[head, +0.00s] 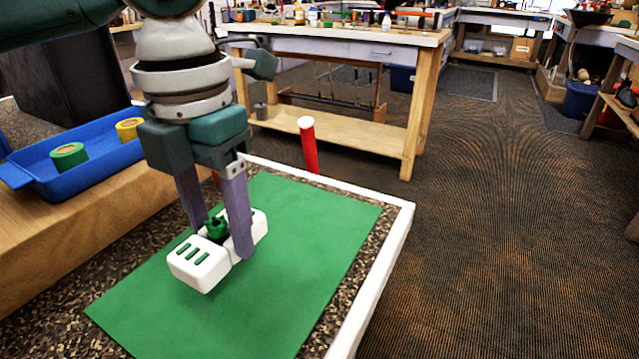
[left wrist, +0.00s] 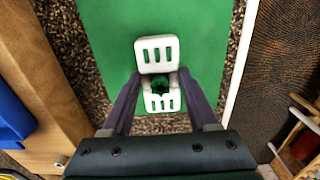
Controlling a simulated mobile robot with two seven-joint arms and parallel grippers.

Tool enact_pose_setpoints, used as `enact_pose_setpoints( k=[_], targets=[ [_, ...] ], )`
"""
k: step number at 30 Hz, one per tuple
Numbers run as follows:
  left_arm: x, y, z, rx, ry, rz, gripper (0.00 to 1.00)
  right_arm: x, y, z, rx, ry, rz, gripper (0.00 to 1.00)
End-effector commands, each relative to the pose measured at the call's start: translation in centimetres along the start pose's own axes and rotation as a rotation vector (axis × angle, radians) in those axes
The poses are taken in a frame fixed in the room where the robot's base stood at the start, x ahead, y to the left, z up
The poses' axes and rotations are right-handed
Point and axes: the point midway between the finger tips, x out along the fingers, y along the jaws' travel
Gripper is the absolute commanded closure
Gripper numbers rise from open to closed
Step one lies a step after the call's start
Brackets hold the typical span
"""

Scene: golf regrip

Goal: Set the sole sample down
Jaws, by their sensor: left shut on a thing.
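The sole sample (head: 203,265) is a white two-block piece with green slots and a dark green knob in its middle. My left gripper (head: 222,240) points down and is shut on its narrow middle, one finger on each side. In the left wrist view the sample (left wrist: 157,54) lies between the fingers of the gripper (left wrist: 160,84), its two white ends sticking out. It is over the green mat (head: 310,225), looking about level. I cannot tell whether its underside touches the mat. My right gripper is not in view.
The mat lies on a speckled bench top with a white edge (head: 385,270). At left a blue tray (head: 85,180) holds a green roll (head: 69,157) and a yellow roll (head: 128,129). A red post with a white top (head: 308,148) stands behind the mat. Mat to the right is clear.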

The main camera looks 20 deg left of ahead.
Motion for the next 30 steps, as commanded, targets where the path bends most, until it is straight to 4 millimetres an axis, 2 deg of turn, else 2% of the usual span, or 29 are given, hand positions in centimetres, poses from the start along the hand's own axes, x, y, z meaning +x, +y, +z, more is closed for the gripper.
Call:
enact_pose_setpoints(
  k=[7, 18, 19, 27, 30],
  targets=[
    [3.8, 0.0, -0.1, -0.001, 0.003, 0.001, 1.0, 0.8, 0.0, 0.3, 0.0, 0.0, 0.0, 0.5],
    [4.2, 0.0, -0.1, 0.0, 0.001, 0.001, 1.0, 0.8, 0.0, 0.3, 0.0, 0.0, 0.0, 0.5],
    [4.2, 0.0, -0.1, 0.0, 0.001, 0.001, 0.39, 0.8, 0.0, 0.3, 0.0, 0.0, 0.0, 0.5],
    [4.1, 0.0, -0.1, 0.0, 0.001, 0.001, 0.11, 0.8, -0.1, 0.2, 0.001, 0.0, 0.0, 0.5],
    [4.1, 0.0, -0.1, 0.0, 0.001, 0.001, 0.11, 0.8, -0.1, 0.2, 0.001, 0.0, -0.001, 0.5]
  ],
)
